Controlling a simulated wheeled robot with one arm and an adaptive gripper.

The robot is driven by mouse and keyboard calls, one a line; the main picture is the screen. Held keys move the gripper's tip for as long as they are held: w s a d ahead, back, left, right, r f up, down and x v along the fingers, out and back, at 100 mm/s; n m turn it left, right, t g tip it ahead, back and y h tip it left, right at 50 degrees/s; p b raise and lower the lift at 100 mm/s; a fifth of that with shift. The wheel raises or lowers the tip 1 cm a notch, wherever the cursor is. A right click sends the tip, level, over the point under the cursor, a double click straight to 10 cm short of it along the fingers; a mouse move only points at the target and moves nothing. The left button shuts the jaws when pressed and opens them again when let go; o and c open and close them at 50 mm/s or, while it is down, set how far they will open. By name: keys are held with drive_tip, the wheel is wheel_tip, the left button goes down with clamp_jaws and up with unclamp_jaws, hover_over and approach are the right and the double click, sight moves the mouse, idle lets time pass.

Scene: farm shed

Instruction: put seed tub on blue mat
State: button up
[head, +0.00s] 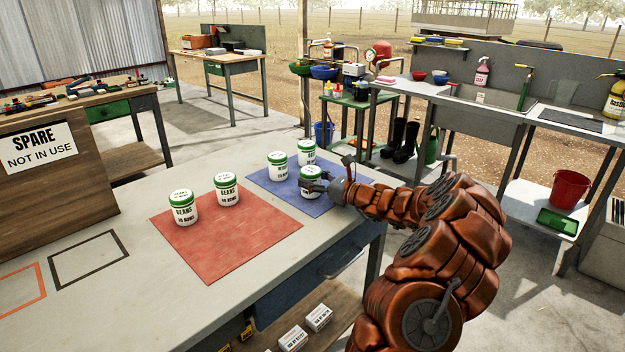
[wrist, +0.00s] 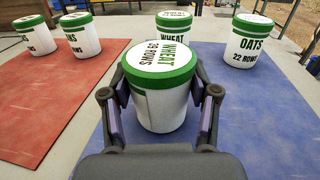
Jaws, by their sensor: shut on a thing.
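My gripper (head: 322,186) is shut on a white seed tub (head: 311,186) with a green lid. The wrist view shows this held tub (wrist: 160,95) upright between both fingers, its label reading WHEAT, 29 rows. It is over the near part of the blue mat (head: 272,187), at or very close to its surface; contact underneath cannot be told. Behind it on the blue mat stand another WHEAT tub (wrist: 173,28) and, to the right, an OATS tub (wrist: 250,42) marked 22 rows. My gripper (wrist: 160,110) partly hides the mat below.
A red mat (head: 235,250) on the same table bears two BEANS tubs (head: 183,207) (head: 227,189). Two empty outlined areas (head: 88,258) lie at the left. A board reading SPARE NOT IN USE (head: 45,150) stands at the table's left. The table's front edge is close to my arm.

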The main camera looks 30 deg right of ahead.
drive_tip(key=shift+f, duration=0.1)
drive_tip(key=o, duration=1.3)
drive_tip(key=shift+c, duration=0.2)
